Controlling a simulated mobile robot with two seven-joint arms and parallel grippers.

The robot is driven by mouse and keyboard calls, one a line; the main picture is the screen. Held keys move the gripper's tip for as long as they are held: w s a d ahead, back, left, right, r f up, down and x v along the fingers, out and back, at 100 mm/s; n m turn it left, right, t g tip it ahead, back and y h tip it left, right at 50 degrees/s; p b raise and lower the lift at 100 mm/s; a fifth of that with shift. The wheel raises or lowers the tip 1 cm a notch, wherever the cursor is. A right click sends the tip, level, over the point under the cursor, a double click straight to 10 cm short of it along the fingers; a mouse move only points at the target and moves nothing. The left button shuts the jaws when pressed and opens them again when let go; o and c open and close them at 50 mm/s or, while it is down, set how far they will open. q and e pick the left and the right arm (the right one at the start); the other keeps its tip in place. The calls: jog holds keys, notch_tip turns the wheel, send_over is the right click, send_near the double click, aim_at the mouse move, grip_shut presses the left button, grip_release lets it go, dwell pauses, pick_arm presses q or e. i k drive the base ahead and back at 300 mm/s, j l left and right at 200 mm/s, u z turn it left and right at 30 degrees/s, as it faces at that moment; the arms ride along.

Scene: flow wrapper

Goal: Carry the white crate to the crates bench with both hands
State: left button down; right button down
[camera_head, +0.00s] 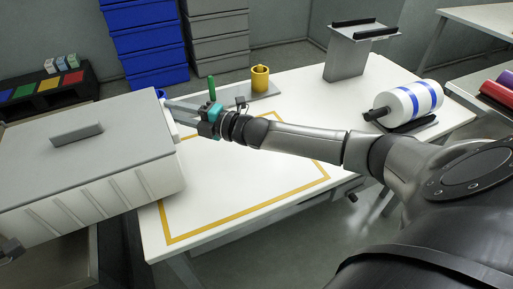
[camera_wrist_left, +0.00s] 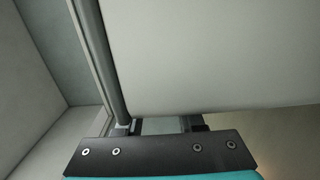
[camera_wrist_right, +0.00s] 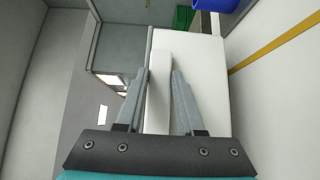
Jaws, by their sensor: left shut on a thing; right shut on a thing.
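The white crate (camera_head: 110,205), with a grey lid and a grey lid handle, fills the left of the head view, tilted in the picture. Its right end overlaps the left edge of a white bench (camera_head: 300,100) with a yellow outlined rectangle. My right gripper (camera_head: 178,108) is shut on the crate's right-end handle; the right wrist view shows the white grip (camera_wrist_right: 158,95) between its two fingers. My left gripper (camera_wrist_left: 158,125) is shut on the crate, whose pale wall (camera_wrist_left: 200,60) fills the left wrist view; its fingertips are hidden. I cannot tell whether the crate touches the bench.
A yellow cup-like part (camera_head: 260,78) and a green peg (camera_head: 211,86) stand at the bench's back. A grey stand (camera_head: 347,55) and a blue-striped white roll (camera_head: 412,102) are farther right. Blue crates (camera_head: 147,45) are stacked behind. The yellow rectangle's visible area is clear.

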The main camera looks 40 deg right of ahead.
aim_at(233, 162)
jog(key=k+l, duration=0.1)
jog(key=l, duration=0.25)
jog(key=k+l, duration=0.1)
jog(key=l, duration=0.25)
jog(key=k+l, duration=0.1)
jog(key=l, duration=0.25)
jog(key=k+l, duration=0.1)
jog(key=l, duration=0.2)
jog(key=z, duration=0.05)
